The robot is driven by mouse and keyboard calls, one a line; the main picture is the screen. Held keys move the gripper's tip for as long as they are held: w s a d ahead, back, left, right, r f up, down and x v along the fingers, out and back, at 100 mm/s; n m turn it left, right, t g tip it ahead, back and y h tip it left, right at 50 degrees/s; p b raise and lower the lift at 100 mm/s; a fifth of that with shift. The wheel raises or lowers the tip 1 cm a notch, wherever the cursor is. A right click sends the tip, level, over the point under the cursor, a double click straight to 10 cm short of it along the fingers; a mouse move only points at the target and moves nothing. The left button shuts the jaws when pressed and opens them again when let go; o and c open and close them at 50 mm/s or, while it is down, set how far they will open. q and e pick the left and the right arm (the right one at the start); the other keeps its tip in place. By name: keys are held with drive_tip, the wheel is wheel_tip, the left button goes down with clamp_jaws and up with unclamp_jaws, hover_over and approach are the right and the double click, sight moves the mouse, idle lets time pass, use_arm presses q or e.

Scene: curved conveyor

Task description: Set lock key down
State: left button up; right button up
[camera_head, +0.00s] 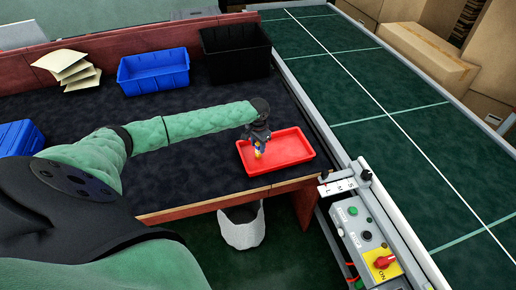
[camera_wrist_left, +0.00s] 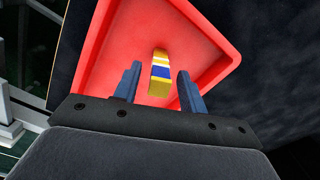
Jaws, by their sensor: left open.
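The lock key (camera_wrist_left: 160,72) shows in the left wrist view as a small yellow, white and blue piece. It is over the red tray (camera_wrist_left: 205,35), between my two blue fingers, with a gap on each side. Whether it touches the tray floor I cannot tell. My left gripper (camera_wrist_left: 158,88) is open. In the head view my left gripper (camera_head: 259,146) points down over the left part of the red tray (camera_head: 295,150), with the lock key (camera_head: 258,154) showing just below it. My right gripper is not in view.
A blue bin (camera_head: 153,72) and a black bin (camera_head: 235,52) stand at the back of the dark table (camera_head: 180,180). Another blue bin (camera_head: 18,138) is at the left. The green conveyor (camera_head: 400,150) and a control box (camera_head: 365,235) lie to the right of the tray.

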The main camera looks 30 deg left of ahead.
use_arm(q)
drive_tip(key=shift+r+b, duration=0.3)
drive_tip(key=shift+r, duration=0.4)
wheel_tip(320, 180, up, 8)
drive_tip(key=shift+f+b, duration=0.25)
drive_tip(key=shift+b, duration=0.9)
drive_tip(key=shift+r, duration=0.8)
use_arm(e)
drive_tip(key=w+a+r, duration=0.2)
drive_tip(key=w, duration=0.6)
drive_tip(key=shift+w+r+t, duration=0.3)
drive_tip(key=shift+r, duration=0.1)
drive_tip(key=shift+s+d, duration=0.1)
